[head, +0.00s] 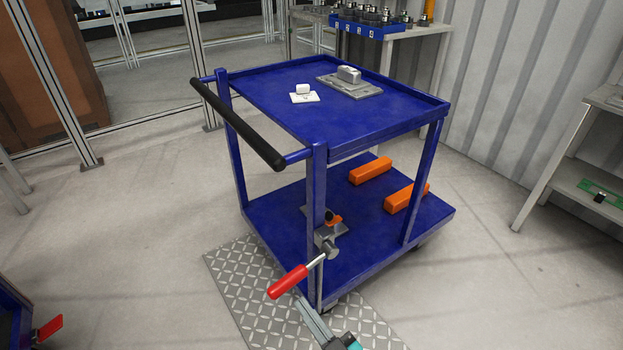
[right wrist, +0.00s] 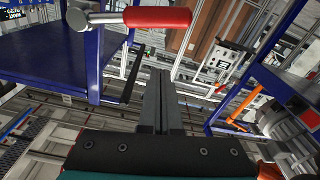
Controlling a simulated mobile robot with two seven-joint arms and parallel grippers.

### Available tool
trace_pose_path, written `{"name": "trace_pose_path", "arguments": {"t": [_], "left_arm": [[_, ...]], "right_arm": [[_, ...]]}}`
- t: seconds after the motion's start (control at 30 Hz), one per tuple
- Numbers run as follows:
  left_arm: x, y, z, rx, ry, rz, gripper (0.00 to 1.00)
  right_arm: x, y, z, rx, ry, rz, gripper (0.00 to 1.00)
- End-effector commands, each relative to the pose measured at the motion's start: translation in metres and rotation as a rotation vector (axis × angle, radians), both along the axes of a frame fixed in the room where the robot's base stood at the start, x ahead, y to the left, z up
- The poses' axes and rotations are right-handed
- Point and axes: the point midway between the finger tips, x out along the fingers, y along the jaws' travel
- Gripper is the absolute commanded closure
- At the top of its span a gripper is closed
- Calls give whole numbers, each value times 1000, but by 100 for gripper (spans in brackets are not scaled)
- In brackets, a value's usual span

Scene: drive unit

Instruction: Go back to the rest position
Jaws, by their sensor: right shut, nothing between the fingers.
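My right gripper (head: 299,302) comes in from the bottom of the head view, beside the red-handled lever (head: 287,282) of a clamp on the blue cart (head: 270,98). Its fingers are shut with nothing between them. In the right wrist view the closed fingers (right wrist: 160,74) point forward, and the red handle (right wrist: 160,17) shows above their tips in the picture. The fingers look apart from the handle. The left gripper is not in view.
The cart's top bears a grey block on a plate (head: 368,90) and a small white part (head: 303,90). Two orange blocks (head: 370,170) lie on its lower shelf. A diamond-plate floor panel (head: 235,285) lies by the cart. Open floor (head: 110,220) is to the left.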

Motion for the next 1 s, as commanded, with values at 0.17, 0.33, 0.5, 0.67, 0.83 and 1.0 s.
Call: {"name": "trace_pose_path", "arguments": {"t": [0.17,0.33,0.5,0.67,0.83,1.0], "left_arm": [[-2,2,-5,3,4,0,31],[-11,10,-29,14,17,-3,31],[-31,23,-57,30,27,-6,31],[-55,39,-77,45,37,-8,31],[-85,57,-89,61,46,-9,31],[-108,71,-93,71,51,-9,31]], "right_arm": [[0,-9,-12,-25,49,-24,100],[-10,-49,-65,-127,254,-121,100],[-47,-107,-132,-249,538,-247,100],[-108,-162,-182,-351,813,-357,100],[-189,-212,-217,-439,1097,-459,100],[-254,-240,-230,-492,1300,-524,100]]}}
